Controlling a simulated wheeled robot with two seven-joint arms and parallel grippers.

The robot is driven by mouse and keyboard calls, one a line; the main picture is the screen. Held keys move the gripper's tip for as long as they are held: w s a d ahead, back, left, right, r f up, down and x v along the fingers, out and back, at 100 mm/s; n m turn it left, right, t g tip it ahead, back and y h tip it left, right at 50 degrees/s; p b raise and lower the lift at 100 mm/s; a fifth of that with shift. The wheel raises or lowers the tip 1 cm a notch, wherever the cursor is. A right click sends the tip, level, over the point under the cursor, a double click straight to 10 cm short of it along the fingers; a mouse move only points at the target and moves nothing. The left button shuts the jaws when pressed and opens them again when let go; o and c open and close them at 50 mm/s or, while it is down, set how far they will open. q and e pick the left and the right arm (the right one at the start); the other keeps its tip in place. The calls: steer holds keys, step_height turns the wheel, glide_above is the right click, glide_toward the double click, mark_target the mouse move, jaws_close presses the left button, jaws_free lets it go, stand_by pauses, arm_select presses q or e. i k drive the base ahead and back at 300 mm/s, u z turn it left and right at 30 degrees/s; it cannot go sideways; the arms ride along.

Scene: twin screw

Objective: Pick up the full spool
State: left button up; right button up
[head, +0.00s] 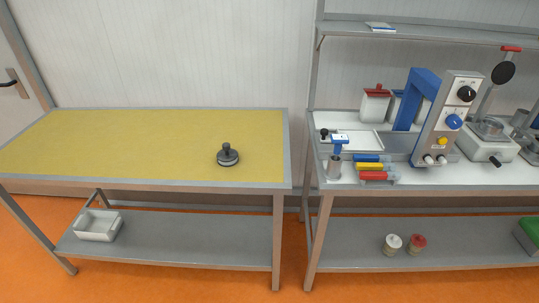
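Neither of my grippers shows in the head view. No thing in view can be told for certain as the full spool. Two small round items stand side by side on the lower shelf of the right bench. One has a white top (392,244) and the other a red top (416,244); they are too small to tell whether they are spools. A dark round piece with a knob (228,156) stands upright on the yellow table, at its right part.
The yellow table top (110,145) is otherwise clear. A white bin (98,225) sits on its lower shelf. The right bench carries a blue and grey machine (447,115), several coloured-handled tools (372,167) and a red-topped container (375,105). A narrow gap separates the tables.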

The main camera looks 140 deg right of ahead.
mark_target(228, 157)
steer(key=z, duration=4.75)
steer(key=k, duration=0.3)
steer(key=u, duration=1.45)
steer(key=i, duration=0.85)
steer(key=z, duration=0.45)
steer(key=i, duration=0.75)
steer(key=z, duration=0.55)
